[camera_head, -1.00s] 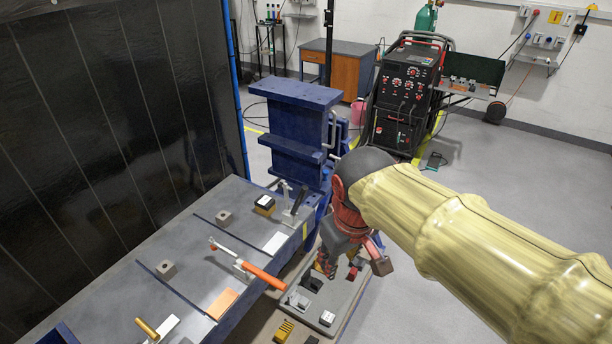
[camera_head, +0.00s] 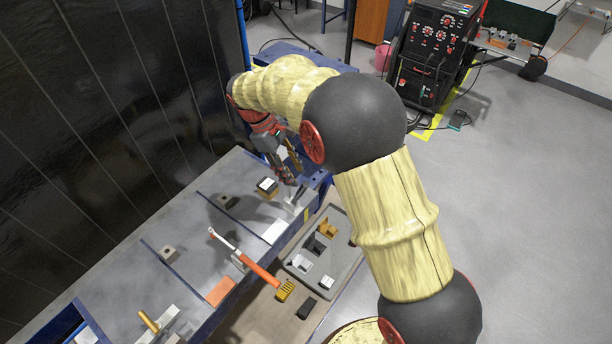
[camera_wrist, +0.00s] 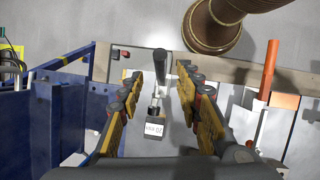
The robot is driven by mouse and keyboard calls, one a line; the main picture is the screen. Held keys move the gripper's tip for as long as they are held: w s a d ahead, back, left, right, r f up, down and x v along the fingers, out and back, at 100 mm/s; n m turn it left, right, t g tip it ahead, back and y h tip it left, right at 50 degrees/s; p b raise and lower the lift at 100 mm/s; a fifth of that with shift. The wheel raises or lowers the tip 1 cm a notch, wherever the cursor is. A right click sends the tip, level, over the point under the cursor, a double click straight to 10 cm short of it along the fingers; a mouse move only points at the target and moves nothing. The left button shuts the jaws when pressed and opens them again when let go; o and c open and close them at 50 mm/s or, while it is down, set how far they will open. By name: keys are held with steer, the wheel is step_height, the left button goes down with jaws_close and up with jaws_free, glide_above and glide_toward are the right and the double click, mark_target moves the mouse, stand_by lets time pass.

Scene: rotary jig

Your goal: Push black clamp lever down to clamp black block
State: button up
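In the wrist view the block (camera_wrist: 154,128) lies below and between my fingers. The black clamp lever (camera_wrist: 160,64) stands up from its metal clamp next to the block and points toward the wrist camera. In the head view the lever (camera_head: 299,194) is partly hidden by my gripper. My gripper (camera_head: 288,170) is above the clamp, pointing down. In the wrist view my gripper (camera_wrist: 160,80) is open, with the lever between its yellow-padded fingers and no clear contact.
An orange-handled clamp (camera_head: 262,274) lies nearer on the bench (camera_head: 190,232), and a yellow-handled one (camera_head: 149,320) nearer still. A grey tray (camera_head: 345,270) with small parts is right of the bench. A dark wall panel (camera_head: 90,130) stands along the left side.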

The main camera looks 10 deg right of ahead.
mark_target(302, 188)
steer(key=shift+x, duration=3.85)
steer(key=c, duration=0.4)
jaws_close()
